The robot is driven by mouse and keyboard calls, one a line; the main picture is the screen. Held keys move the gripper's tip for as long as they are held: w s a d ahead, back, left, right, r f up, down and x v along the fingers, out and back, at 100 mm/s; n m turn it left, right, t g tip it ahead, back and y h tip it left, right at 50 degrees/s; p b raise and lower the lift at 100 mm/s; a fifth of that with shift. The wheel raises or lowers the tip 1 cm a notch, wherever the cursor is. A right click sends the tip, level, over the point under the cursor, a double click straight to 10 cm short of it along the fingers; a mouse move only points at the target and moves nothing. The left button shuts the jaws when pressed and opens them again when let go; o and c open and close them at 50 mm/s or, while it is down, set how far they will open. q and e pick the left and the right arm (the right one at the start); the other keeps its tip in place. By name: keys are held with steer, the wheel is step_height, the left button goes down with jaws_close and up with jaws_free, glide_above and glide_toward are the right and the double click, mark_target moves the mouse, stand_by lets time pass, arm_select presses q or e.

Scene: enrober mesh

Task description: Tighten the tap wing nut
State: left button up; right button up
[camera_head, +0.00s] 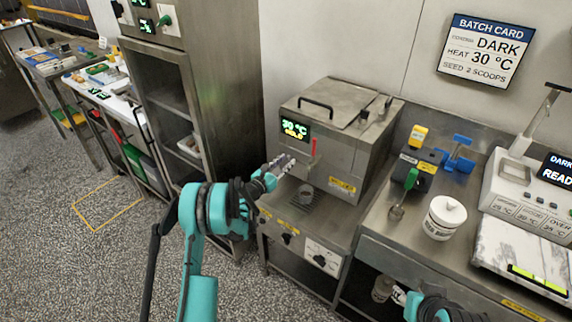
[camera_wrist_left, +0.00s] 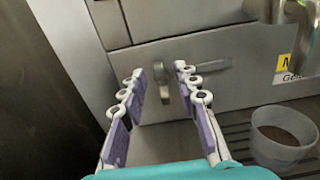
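A steel machine (camera_head: 330,150) with a lit "30 °C" display stands against the wall. In the left wrist view, a small grey metal piece that looks like the tap wing nut (camera_wrist_left: 161,84) sits on its front, roughly upright, with a horizontal bar to its right. My left gripper (camera_wrist_left: 160,72) is open, its two purple-padded fingers on either side of the wing nut in the picture; I cannot tell whether they touch it. In the head view my left gripper (camera_head: 287,162) is at the machine's front and hides the wing nut. My right gripper (camera_head: 398,295) shows only partly at the bottom.
A cup (camera_head: 306,194) stands below the machine's front; it also shows in the left wrist view (camera_wrist_left: 283,132). A tall steel cabinet (camera_head: 205,100) stands left.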

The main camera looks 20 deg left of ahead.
arm_select(q)
steer(key=shift+w+d, duration=0.1)
steer(key=shift+w, duration=0.3)
jaws_close()
